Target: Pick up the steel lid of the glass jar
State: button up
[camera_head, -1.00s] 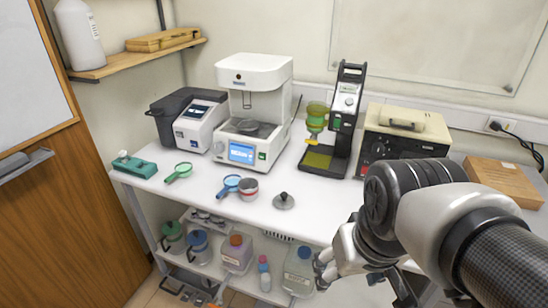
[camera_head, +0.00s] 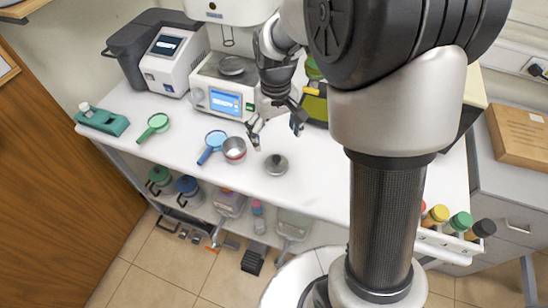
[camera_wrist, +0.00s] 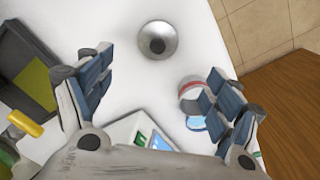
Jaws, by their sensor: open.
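The steel lid (camera_head: 276,165) is a small grey disc with a dark knob, lying flat on the white bench in the head view. It shows in the wrist view (camera_wrist: 157,42) at the upper middle, knob toward the camera. The small round jar (camera_head: 234,150) stands left of the lid, with a grey rim and a red band. In the wrist view the jar (camera_wrist: 192,95) is partly hidden behind a finger. My gripper (camera_head: 276,131) is open and empty above the bench, near the lid and apart from it. Its two spread fingers frame the wrist view (camera_wrist: 157,82).
A blue magnifier (camera_head: 211,143) lies left of the jar, and a green one (camera_head: 156,124) further left. A white tester (camera_head: 223,97) with a screen stands behind. Several coloured-cap bottles (camera_head: 459,222) stand in a rack at right.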

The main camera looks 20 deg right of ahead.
aim_at(276, 158)
notch_tip(276, 158, down, 7)
jog(key=shift+w+r+b, duration=0.1)
jog(key=shift+r+b, duration=0.05)
jog(key=shift+b, duration=0.8)
jog(key=f+b, duration=0.2)
jog(key=f, duration=0.3)
jog(key=shift+d+f, duration=0.15)
jog(key=shift+d, duration=0.05)
jog(key=shift+c, duration=0.3)
jog(key=c, duration=1.1)
